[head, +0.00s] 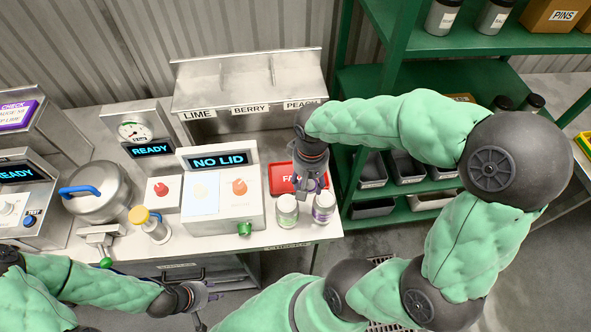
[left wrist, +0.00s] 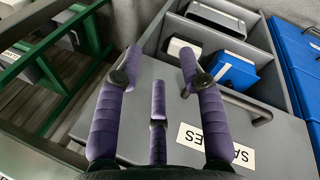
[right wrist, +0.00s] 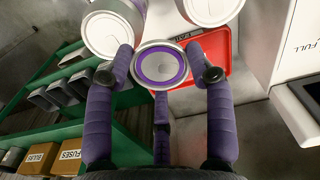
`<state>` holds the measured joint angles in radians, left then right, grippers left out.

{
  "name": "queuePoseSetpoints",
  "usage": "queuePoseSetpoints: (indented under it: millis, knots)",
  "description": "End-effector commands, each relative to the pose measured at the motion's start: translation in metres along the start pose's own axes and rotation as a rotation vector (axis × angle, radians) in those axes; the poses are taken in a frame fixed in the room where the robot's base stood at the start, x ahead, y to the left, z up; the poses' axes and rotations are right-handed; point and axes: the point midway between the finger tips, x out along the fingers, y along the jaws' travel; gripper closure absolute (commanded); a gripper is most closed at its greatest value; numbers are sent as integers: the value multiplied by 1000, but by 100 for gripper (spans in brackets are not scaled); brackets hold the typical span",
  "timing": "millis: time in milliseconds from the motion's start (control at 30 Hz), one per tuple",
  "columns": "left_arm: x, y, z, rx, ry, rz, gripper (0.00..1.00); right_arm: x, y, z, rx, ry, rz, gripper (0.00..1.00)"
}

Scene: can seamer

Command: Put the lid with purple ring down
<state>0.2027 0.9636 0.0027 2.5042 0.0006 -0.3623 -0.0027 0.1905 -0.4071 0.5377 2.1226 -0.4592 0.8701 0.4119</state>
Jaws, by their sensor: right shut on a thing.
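The lid with the purple ring (right wrist: 160,66) is a round silver disc with a purple band around a grey centre. It shows in the right wrist view, between the fingers of my right gripper (right wrist: 160,50), which is shut on it. In the head view my right gripper (head: 309,184) points down over the red tray (head: 281,178), close behind two cans. I cannot make out the lid there. The red tray also shows beyond the lid in the right wrist view (right wrist: 217,62). My left gripper (left wrist: 160,62) is open and empty, over a grey cabinet marked SAMPLES.
A can with a purple label (head: 323,207) and a can with a green label (head: 287,211) stand at the bench's front right. The machine reading NO LID (head: 221,162) stands left of the tray. Green shelving (head: 375,110) rises close on the right.

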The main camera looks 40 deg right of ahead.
Motion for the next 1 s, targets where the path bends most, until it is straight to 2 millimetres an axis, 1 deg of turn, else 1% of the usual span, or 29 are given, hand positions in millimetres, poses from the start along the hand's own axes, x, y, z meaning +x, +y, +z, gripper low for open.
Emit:
queuePoseSetpoints:
  millis: [33,267,400,500,600,767,833,1000]
  knots:
    - [4,-1,0,0,0,0,60,8,1,-11,1,-4,1,61]
    - [10,-4,-1,0,1,0,60,28,4,-56,0,-3,1,61]
    - [17,-6,-1,0,1,0,60,53,5,-75,0,-4,0,61]
    - [20,-7,-1,0,1,0,60,66,6,-86,0,-3,0,61]
    - [21,-8,-2,0,1,0,60,73,6,-93,-1,-1,0,61]
    - [22,-8,-2,0,1,0,60,78,7,-98,-1,-1,0,61]
    - [24,-8,-2,0,1,0,60,83,7,-101,-1,-2,1,61]
    - [30,-11,-2,0,1,0,60,108,7,-103,-1,-4,1,61]
